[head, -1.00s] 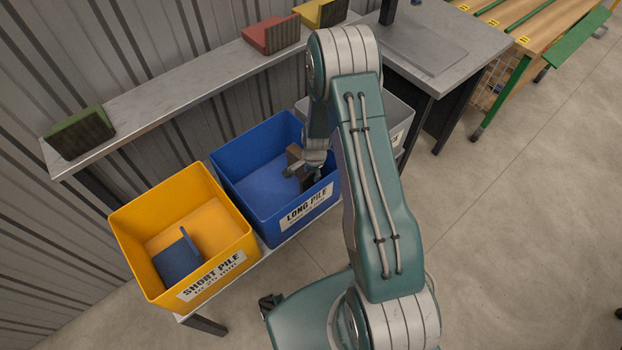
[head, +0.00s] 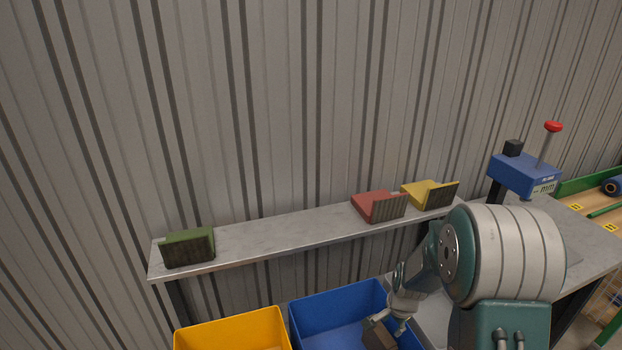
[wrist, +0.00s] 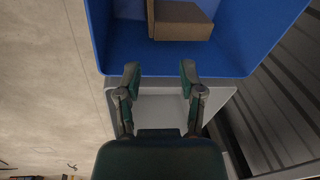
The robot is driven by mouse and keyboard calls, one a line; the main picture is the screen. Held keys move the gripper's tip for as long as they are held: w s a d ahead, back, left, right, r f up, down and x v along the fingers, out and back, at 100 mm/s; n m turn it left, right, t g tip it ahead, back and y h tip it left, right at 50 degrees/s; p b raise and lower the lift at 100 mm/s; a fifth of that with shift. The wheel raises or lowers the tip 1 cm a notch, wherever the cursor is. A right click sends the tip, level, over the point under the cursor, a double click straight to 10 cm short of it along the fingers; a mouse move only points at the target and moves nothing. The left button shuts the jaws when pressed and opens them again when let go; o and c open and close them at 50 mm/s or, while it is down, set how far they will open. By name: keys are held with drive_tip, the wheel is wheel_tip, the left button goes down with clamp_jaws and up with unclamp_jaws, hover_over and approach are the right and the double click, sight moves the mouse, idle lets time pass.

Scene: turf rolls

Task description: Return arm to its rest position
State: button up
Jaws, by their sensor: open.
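My gripper (wrist: 159,70) is open and empty in the wrist view, its two fingers spread near the rim of the blue bin (wrist: 98,35). A brown block-shaped piece (wrist: 182,22) lies inside that bin, beyond the fingertips and apart from them. In the head view my arm is bent at the right, reaching down toward the blue bin (head: 340,308). The brown piece (head: 379,336) shows at the lower edge there, and the gripper is only partly visible beside it.
A yellow bin (head: 232,330) stands left of the blue one. A shelf (head: 290,228) behind holds green (head: 188,247), red (head: 379,206) and yellow (head: 428,194) pieces. A blue device with a red knob (head: 525,175) stands on a bench at right. A corrugated wall closes the back.

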drive_tip(key=s+a+r+n+t, duration=0.1)
drive_tip(key=s+r+n, duration=0.15)
drive_tip(key=r, duration=0.35)
drive_tip(key=s+a+r+n, duration=0.2)
drive_tip(key=s+r, duration=0.1)
drive_tip(key=r, duration=0.4)
drive_tip(key=s+a+r+n+t, duration=0.1)
drive_tip(key=s+r+n, duration=0.15)
drive_tip(key=r, duration=0.35)
drive_tip(key=s+a+r+n+t, duration=0.1)
drive_tip(key=s+r+n, duration=0.1)
drive_tip(key=s+r, duration=0.2)
drive_tip(key=s+r+n, duration=0.3)
drive_tip(key=s+r, duration=0.1)
drive_tip(key=s, duration=0.7)
drive_tip(key=shift+s+a+r+t, duration=0.3)
drive_tip(key=shift+a+r+t, duration=0.05)
drive_tip(key=shift+a+t, duration=0.05)
